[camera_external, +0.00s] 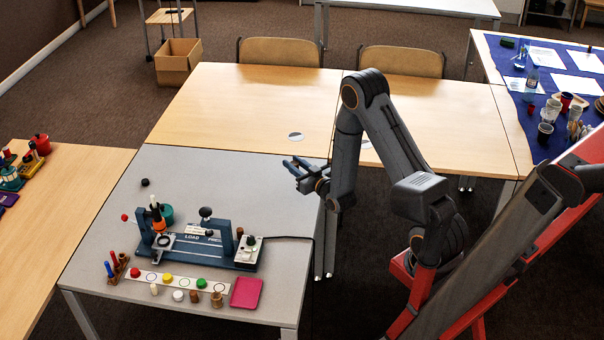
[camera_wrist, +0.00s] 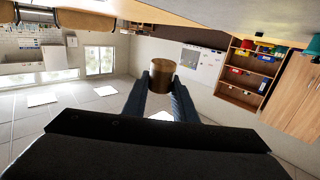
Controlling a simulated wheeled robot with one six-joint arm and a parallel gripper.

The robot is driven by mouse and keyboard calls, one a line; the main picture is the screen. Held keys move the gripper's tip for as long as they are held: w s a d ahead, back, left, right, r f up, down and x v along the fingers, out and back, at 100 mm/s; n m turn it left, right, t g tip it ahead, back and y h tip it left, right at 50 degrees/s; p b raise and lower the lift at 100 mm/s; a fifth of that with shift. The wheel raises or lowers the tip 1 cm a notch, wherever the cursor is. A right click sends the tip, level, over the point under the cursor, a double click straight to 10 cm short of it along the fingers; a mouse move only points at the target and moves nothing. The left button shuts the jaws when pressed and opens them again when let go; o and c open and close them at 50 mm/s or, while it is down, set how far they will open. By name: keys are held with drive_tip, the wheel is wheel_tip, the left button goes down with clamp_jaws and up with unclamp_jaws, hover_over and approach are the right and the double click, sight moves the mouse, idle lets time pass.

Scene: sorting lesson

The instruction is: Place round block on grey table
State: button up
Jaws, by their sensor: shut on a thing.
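A brown round block (camera_wrist: 160,76) is between the fingertips of my gripper (camera_wrist: 161,84) in the wrist view, its flat end facing the camera. My gripper is shut on it. In the external view my gripper (camera_external: 290,165) is raised near the back right corner of the grey table (camera_external: 108,222) and points left. The block is too small to make out there. The front middle of the grey table holds a blue fixture (camera_external: 205,252) marked LOAD and a white strip (camera_external: 150,279) with coloured round spots.
A pink tray (camera_external: 246,293), small blocks and a peg rack (camera_external: 117,268) stand near the table's front. A small black thing (camera_external: 145,182) lies at the back left. The grey table's back middle is clear. Wooden tables (camera_external: 250,100) adjoin behind, with a gap at the right.

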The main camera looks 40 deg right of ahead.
drive_tip(key=shift+s+a+r, duration=0.1)
drive_tip(key=shift+s+a, duration=0.1)
drive_tip(key=shift+s, duration=0.3)
drive_tip(key=w+d+f+b, duration=0.1)
drive_tip(key=w+d+b, duration=1)
drive_tip(key=w+d, duration=1)
drive_tip(key=d, duration=0.3)
drive_tip(key=shift+d+f+b, duration=0.3)
drive_tip(key=shift+f+b, duration=0.05)
drive_tip(key=shift+b, duration=0.05)
wheel_tip(320, 180, down, 10)
drive_tip(key=shift+r, duration=0.2)
